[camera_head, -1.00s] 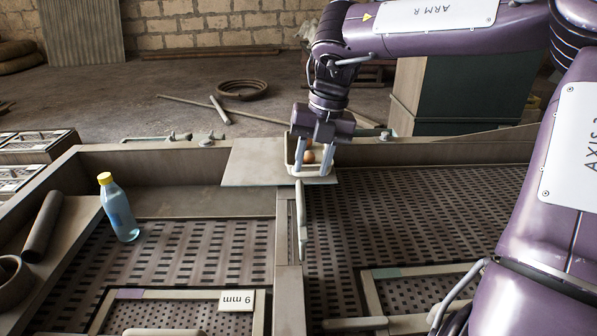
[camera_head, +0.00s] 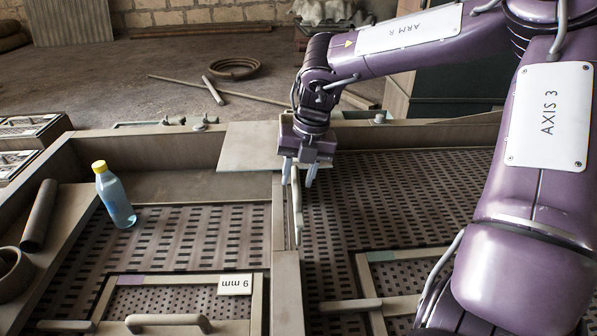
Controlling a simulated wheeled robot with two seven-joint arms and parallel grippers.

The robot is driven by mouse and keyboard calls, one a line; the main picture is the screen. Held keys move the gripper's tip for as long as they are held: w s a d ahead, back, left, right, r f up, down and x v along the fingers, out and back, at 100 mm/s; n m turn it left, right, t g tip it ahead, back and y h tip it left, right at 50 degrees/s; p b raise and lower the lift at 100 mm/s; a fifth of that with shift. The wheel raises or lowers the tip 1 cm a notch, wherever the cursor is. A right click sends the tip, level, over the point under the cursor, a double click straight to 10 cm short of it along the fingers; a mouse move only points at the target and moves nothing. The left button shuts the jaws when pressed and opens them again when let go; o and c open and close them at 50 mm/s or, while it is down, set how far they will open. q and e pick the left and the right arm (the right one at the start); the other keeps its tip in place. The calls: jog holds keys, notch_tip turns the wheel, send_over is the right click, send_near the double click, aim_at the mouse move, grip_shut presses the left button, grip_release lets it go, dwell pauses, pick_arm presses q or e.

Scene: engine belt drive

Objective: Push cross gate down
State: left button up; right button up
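I cannot tell for certain which part is the cross gate. A slim pale bar (camera_head: 297,208) stands out along the divider between the two belt beds, and a flat grey-beige plate (camera_head: 247,147) lies across the top of the divider. My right gripper (camera_head: 299,180) points down at the far end of the pale bar. Its two light fingers are apart, and the bar's far end shows between them in the picture; I cannot tell whether they touch it. My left gripper is out of view.
A clear blue bottle with a yellow cap (camera_head: 114,195) stands at the left bed. Handles (camera_head: 167,322) rise from the front frames. A dark tube (camera_head: 38,216) lies at the left.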

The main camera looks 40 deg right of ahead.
jog(key=c, duration=0.7)
grip_shut()
notch_tip(320, 180, down, 6)
jog(key=b, duration=0.5)
jog(key=shift+s+r, duration=0.2)
jog(key=shift+o, duration=2)
grip_release()
jog(key=o, duration=0.3)
jog(key=shift+w, duration=0.2)
